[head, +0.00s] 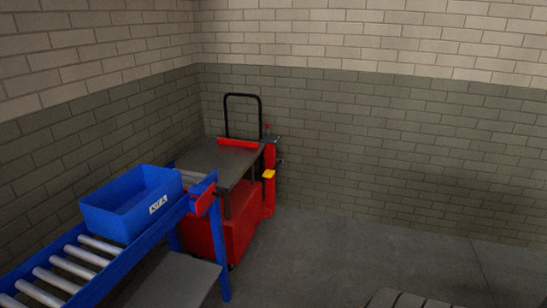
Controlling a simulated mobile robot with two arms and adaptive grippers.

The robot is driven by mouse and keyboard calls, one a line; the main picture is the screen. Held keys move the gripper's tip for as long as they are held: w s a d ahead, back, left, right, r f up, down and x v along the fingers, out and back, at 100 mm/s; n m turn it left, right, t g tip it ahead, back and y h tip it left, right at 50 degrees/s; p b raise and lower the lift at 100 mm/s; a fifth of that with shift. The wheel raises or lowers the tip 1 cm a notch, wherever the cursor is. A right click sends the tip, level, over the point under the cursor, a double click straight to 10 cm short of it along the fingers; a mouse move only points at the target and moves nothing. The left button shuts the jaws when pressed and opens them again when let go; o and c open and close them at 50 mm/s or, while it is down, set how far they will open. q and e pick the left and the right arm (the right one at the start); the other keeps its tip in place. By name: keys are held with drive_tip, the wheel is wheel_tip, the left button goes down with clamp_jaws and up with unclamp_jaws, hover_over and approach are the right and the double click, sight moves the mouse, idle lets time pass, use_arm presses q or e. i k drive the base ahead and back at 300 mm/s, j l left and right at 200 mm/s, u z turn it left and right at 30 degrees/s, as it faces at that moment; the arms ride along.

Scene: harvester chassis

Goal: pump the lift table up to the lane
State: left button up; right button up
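A blue tote (130,207) with a white label sits on the rollers near that end. I cannot tell the exact height difference between top and lane. Neither gripper shows.
A grey flat surface (175,281) lies below the lane. A grey slatted object (402,299) is cut off at the bottom edge. Brick walls (400,150) close the back and left. The concrete floor (330,255) right of the table is clear.

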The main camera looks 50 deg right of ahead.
sight(268, 173)
drive_tip(key=z, duration=1.3)
drive_tip(key=i+l+u, duration=0.15)
drive_tip(key=i+l, duration=0.35)
drive_tip(key=i, duration=0.2)
drive_tip(key=i+l+u, duration=0.2)
drive_tip(key=i+l, duration=0.4)
drive_tip(key=i+l+u, duration=0.15)
drive_tip(key=i+l, duration=0.5)
drive_tip(key=i+l+u, duration=0.15)
drive_tip(key=i+l, duration=0.4)
drive_tip(key=l, duration=0.25)
